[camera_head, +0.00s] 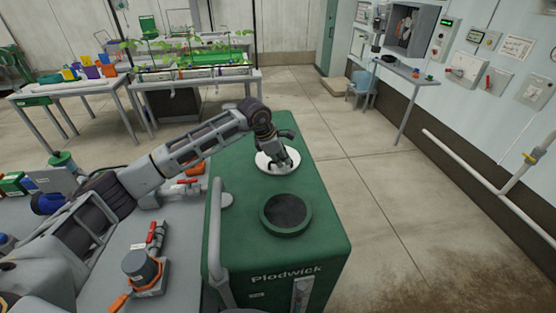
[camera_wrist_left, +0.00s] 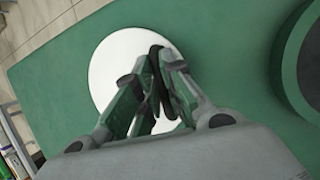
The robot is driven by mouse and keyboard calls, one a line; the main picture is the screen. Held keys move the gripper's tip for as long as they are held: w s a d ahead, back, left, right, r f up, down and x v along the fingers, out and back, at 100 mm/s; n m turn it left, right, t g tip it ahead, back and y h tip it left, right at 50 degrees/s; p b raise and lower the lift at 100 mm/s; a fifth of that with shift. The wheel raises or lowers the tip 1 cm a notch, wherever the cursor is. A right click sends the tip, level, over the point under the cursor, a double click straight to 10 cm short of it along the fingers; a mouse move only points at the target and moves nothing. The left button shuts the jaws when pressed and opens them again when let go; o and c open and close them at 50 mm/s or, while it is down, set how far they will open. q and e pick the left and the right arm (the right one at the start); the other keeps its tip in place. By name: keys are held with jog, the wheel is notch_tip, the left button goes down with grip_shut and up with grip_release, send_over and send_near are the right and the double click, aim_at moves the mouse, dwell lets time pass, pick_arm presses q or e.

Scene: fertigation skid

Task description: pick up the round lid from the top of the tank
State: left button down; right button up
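The round lid (camera_head: 264,166) is a flat white disc at the far part of the green tank's top (camera_head: 240,190). It also shows in the left wrist view (camera_wrist_left: 112,62), behind my fingers. My left gripper (camera_head: 281,163) points down at the lid's middle. In the left wrist view its fingertips (camera_wrist_left: 158,58) are drawn close together over the disc, seemingly shut on a small grip that the fingers hide. Whether the lid touches the tank top or sits just above it is hard to tell. My right gripper is not in view.
A dark round opening with a raised green rim (camera_head: 286,232) is nearer on the tank top. A grey handle pipe (camera_head: 214,245) runs along the tank's left edge. Red-handled valves (camera_head: 154,235) stand on the grey skid at left. Floor right of the tank is clear.

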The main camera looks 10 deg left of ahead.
pick_arm(q)
jog(key=shift+r, duration=0.2)
dwell(0.3)
notch_tip(320, 180, up, 10)
jog(key=b, duration=0.2)
jog(key=shift+b, duration=0.3)
jog(key=shift+f, duration=0.15)
